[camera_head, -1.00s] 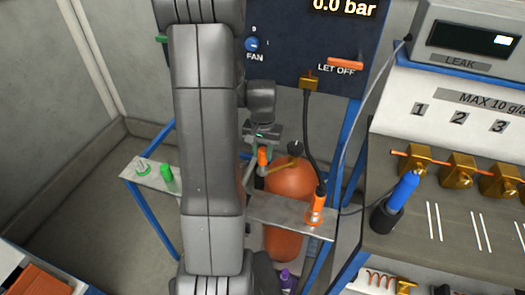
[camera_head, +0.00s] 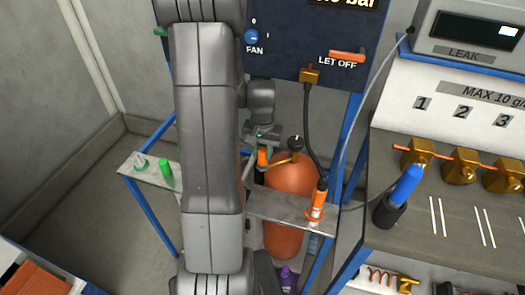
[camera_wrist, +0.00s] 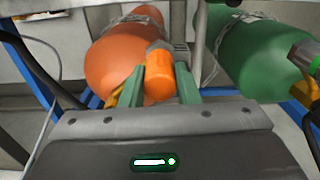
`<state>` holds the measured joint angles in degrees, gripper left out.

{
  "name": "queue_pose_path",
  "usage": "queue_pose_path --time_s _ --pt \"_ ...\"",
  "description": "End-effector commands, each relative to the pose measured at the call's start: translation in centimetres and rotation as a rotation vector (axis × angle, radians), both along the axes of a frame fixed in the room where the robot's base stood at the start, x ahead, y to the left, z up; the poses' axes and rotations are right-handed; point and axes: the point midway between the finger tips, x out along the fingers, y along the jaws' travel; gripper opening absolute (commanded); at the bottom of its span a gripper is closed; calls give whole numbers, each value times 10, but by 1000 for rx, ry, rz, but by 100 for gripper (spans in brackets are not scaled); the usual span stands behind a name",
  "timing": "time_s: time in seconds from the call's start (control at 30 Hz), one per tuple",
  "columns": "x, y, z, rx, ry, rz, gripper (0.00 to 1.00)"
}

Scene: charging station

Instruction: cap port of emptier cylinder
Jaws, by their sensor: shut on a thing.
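The orange cylinder (camera_head: 292,180) stands behind the metal shelf, with a black knob (camera_head: 296,143) and a brass-coloured fitting at its top. In the wrist view the orange cylinder (camera_wrist: 115,48) is at left and the green cylinder (camera_wrist: 255,50) at right. My gripper (camera_wrist: 160,85) is shut on an orange cap (camera_wrist: 158,80), its two green fingers on either side. The cap also shows in the head view (camera_head: 262,157), close to the orange cylinder's left shoulder. A grey part (camera_wrist: 172,46) lies just beyond the cap; I cannot tell whether they touch.
The metal shelf (camera_head: 265,210) carries a green cap (camera_head: 167,173), a green fitting (camera_head: 141,163) and an orange connector (camera_head: 317,203) with a black hose to the panel (camera_head: 300,50). A bench with brass valves (camera_head: 418,152) and a blue-handled tool (camera_head: 405,188) stands right.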

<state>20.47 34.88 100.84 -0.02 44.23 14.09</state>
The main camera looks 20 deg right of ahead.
Motion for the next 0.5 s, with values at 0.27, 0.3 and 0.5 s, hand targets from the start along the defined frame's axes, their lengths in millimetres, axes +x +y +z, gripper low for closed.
queue_pose_path --time_s 0.27,0.3,0.5 --pt "0 0 -8 0 0 0 7" --pt "0 0 -9 0 0 0 7" --pt "0 0 -10 0 0 0 52"
